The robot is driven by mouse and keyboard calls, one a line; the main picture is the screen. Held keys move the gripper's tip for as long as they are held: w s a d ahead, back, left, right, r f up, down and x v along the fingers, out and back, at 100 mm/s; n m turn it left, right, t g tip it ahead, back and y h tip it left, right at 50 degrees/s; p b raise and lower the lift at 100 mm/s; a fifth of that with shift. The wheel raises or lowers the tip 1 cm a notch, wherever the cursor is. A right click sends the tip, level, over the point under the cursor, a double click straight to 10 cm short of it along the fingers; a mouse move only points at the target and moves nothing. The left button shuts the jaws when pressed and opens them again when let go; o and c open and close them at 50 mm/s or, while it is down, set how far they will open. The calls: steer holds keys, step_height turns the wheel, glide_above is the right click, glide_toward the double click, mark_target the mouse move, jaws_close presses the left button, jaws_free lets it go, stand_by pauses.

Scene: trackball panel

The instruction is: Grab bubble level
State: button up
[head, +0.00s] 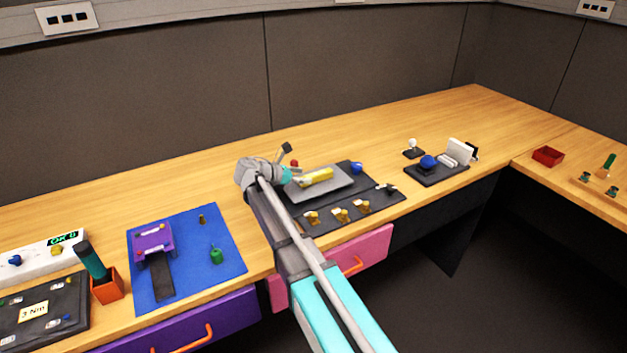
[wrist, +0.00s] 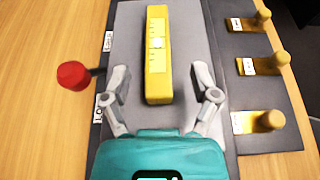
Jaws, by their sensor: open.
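The bubble level (wrist: 157,55) is a yellow bar with a pale scale and a small light vial at its middle. It lies on a grey plate (wrist: 185,20) on the dark panel. In the head view the level (head: 318,176) shows on the tilted-looking plate (head: 335,188). My gripper (wrist: 164,88) is open, with one finger on each side of the level's near end. The fingers do not touch it. In the head view my gripper (head: 290,175) is at the plate's left end, partly hidden by my arm.
A red knob (wrist: 74,75) on a dark stem stands left of the plate. Several brass pegs with labels, one here (wrist: 262,65), line the right side.

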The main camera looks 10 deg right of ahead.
mark_target(312, 175)
steer(key=shift+b+x, duration=0.6)
steer(key=shift+x, duration=1.4)
jaws_close()
